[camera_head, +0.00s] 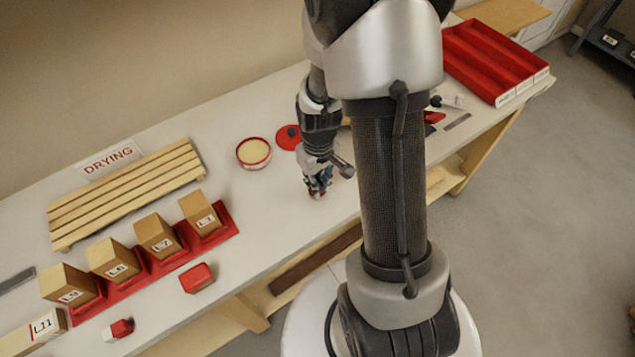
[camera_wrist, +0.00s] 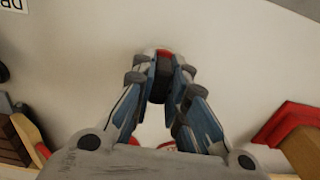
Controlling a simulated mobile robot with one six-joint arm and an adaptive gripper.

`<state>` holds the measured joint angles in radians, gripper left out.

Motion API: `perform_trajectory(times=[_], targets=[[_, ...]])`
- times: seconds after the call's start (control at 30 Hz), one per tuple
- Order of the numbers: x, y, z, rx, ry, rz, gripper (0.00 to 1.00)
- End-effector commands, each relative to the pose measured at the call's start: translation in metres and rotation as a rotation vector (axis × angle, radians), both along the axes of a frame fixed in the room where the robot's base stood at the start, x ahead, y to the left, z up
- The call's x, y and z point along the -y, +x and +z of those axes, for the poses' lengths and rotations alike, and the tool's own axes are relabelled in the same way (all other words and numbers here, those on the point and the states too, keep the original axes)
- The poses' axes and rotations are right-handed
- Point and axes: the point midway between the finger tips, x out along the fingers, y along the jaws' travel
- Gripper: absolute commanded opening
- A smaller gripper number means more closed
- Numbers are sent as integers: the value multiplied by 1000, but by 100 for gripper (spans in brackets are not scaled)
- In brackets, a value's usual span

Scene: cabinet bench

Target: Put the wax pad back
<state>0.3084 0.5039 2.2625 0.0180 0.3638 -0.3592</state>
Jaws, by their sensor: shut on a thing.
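My gripper (camera_head: 318,190) is low over the bench, right of and nearer than the round tin. It is shut on a small dark block with a red part, which looks like the wax pad (camera_wrist: 161,78). In the wrist view the block sits between both fingertips. In the head view only a speck of red shows beneath the fingers, and I cannot tell whether it touches the bench. The open round tin (camera_head: 253,153) has a red rim and pale cream filling. A red round lid (camera_head: 287,138) with a dark knob lies beside it.
A slatted wooden rack (camera_head: 125,195) stands by the DRYING sign (camera_head: 109,158). Several labelled wooden blocks stand in a red holder (camera_head: 190,252). A red box (camera_head: 197,278) lies near the front edge. A red compartment tray (camera_head: 490,58) is at the far right.

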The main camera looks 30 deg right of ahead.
Motion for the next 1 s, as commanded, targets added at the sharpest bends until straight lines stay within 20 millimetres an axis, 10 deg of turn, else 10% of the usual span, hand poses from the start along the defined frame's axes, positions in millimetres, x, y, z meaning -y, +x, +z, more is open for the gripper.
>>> perform_trajectory(times=[0.33,0.37,0.63,1.0], targets=[[0,0,-3,1,0,0,0],[0,0,-2,1,0,0,16],[0,0,-2,1,0,0,34],[0,0,0,0,0,0,34]])
